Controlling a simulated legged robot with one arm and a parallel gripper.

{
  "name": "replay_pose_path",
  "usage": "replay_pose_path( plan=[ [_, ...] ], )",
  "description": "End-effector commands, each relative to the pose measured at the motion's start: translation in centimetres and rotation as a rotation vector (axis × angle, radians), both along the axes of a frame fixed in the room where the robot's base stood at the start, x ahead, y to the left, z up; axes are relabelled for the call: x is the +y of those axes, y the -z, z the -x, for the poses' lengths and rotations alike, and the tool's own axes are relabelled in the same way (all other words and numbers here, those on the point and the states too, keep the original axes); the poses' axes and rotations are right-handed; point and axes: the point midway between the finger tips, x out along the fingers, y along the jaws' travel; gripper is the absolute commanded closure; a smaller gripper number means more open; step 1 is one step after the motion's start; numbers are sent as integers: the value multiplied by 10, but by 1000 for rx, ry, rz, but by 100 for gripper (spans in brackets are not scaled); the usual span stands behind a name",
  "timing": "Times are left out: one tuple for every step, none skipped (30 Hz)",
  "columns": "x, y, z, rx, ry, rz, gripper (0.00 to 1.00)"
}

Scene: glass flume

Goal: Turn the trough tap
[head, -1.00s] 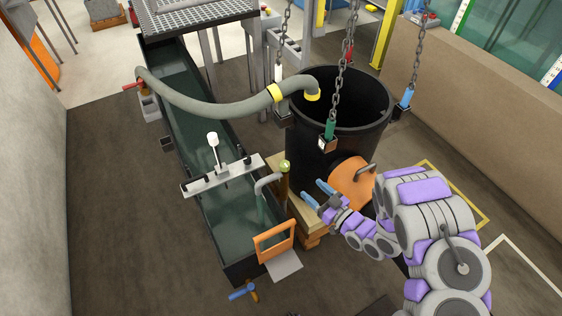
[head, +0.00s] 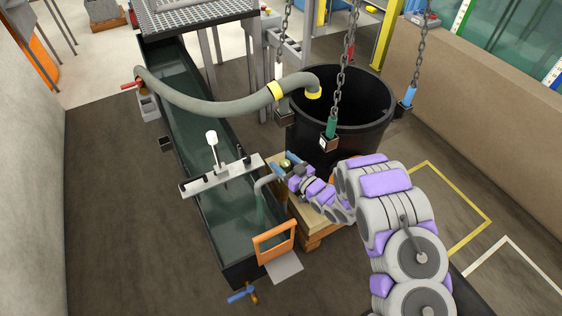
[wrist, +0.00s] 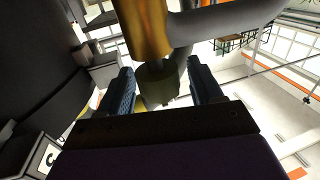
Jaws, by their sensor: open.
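A tap with a round yellow-green knob (head: 286,162) and a bent grey spout (head: 265,182) stands beside the long dark trough (head: 225,236), by the wooden stand; water runs from the spout. My gripper (head: 281,165) is at this knob, its blue fingers open on either side. In the wrist view the dark olive knob (wrist: 158,84) is between the open fingers of my gripper (wrist: 163,85), with gaps visible on both sides. A brass post (wrist: 143,28) and grey pipe (wrist: 225,22) show above it. My gripper hides part of the tap in the head view.
A large black tub (head: 345,108) with hanging chains stands behind my arm. An orange-framed gate (head: 274,243) and a blue-handled valve (head: 241,293) are at the trough's near end. A grey hose (head: 205,107) crosses above.

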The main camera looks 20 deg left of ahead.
Motion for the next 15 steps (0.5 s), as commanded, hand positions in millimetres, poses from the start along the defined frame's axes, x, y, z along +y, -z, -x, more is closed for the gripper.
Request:
replay_pose_path(
  plan=[
    [5,0,-2,-2,-1,-2,35],
    [8,0,-3,-2,-1,-1,35],
    [10,0,-5,-1,-1,-2,35],
    [11,0,-6,0,-1,-1,35],
    [12,0,-6,0,0,0,35],
    [13,0,-7,0,0,0,35],
    [13,0,-7,0,0,0,35],
    [13,0,-7,0,1,1,35],
    [13,0,-7,0,1,1,35],
    [13,0,-7,0,1,1,35],
    [13,0,-7,0,1,1,35],
    [13,0,-7,0,1,1,35],
    [13,0,-7,0,1,1,35],
    [13,0,-7,0,1,1,35],
    [13,0,-7,0,1,1,37]
  ],
)
